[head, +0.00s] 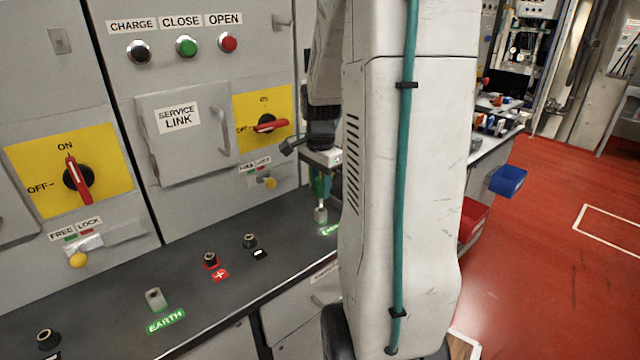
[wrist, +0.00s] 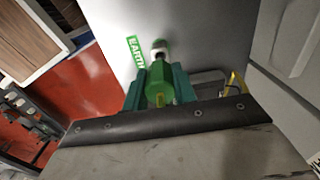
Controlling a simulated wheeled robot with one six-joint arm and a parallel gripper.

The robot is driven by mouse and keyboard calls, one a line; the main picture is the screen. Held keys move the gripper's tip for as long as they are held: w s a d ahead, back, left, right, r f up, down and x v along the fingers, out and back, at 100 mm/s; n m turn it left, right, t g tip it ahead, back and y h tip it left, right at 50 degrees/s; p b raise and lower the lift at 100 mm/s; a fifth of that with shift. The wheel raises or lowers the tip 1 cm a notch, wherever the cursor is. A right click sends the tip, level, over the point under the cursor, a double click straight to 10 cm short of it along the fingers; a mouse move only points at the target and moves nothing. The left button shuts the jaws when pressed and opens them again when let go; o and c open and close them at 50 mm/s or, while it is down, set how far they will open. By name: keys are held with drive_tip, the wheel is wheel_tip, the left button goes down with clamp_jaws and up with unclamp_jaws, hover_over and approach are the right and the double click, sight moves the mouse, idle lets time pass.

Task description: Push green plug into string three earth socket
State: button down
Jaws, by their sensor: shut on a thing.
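My gripper (wrist: 158,88) is shut on the green plug (wrist: 159,76), with one teal finger on each side of it. The plug points at a pale grey earth socket (wrist: 160,44) beside a green EARTH label (wrist: 136,51). In the head view the green plug (head: 320,183) hangs upright just above that socket (head: 320,214), at the edge of my arm. The label (head: 328,229) there is partly hidden by my arm. I cannot tell whether the plug's tip touches the socket or is in its mouth.
A cabinet face with a yellow switch plate (head: 262,116) rises behind. A blue bin (head: 508,180) is at right.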

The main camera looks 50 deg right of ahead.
sight(320, 199)
drive_tip(key=shift+f, duration=2.15)
drive_tip(key=c, duration=1.1)
unclamp_jaws()
drive_tip(key=shift+o, duration=0.2)
wheel_tip(320, 199, up, 8)
drive_tip(key=shift+f, duration=0.1)
